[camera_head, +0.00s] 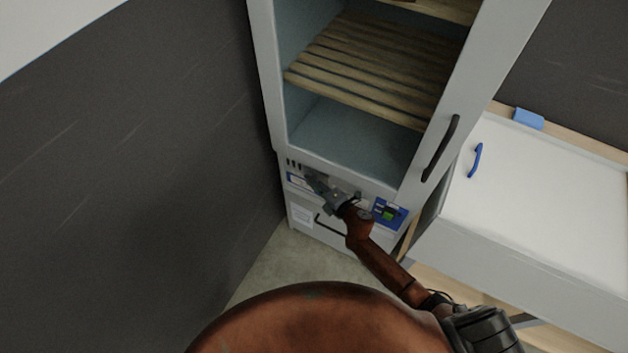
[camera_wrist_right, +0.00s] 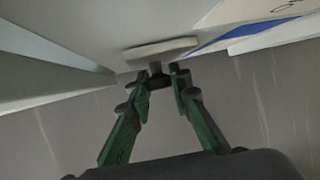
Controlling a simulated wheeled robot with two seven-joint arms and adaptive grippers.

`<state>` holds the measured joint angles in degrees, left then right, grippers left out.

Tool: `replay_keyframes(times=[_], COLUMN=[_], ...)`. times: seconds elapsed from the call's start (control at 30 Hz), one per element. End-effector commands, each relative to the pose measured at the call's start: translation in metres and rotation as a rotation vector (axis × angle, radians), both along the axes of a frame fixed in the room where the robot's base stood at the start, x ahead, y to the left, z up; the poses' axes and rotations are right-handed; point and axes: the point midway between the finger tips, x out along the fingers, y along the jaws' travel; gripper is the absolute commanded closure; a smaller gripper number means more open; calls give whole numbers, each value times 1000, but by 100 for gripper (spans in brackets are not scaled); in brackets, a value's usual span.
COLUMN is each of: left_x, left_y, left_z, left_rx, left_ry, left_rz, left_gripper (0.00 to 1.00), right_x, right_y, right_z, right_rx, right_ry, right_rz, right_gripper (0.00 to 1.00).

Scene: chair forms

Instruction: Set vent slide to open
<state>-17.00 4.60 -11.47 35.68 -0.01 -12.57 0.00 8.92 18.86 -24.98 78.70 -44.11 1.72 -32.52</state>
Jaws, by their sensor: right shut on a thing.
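The vent slide shows in the right wrist view as a pale rounded plate (camera_wrist_right: 160,50) with a short dark knob (camera_wrist_right: 156,68) on the cabinet's front. My right gripper (camera_wrist_right: 161,80) has its green fingers closed around this knob. In the head view my right gripper (camera_head: 314,180) is against the control strip below the cabinet's opening, just right of the dark vent slots (camera_head: 293,165). There the gripper hides the slide, and I cannot tell its setting. My left gripper is not in view.
The tall grey cabinet (camera_head: 265,60) has slatted wooden shelves (camera_head: 375,65) and a black upright handle (camera_head: 440,148). A blue panel with a green switch (camera_head: 389,213) is right of my gripper. A white chest (camera_head: 550,200) stands at right, a dark wall (camera_head: 130,150) at left.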

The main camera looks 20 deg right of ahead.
Motion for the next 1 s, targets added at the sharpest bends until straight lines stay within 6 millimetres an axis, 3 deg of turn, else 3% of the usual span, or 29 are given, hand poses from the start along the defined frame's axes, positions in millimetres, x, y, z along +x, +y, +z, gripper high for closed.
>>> replay_keyframes(times=[0.1, 0.3, 0.63, 0.77, 1.0], left_x=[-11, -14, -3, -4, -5], left_y=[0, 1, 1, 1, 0], left_z=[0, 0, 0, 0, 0], left_rx=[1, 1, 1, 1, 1], left_ry=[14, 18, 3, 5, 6], left_rz=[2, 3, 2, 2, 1], left_gripper=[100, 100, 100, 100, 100], right_x=[-2, -1, -5, -19, -65], right_y=[-4, -2, -5, -12, -31], right_z=[-4, -2, -2, 2, 14], right_rx=[-4, -2, -3, -4, -4], right_ry=[6, 4, 4, 4, 5], right_rz=[-5, -2, -3, -3, -2], right_gripper=[76, 64, 64, 64, 64])
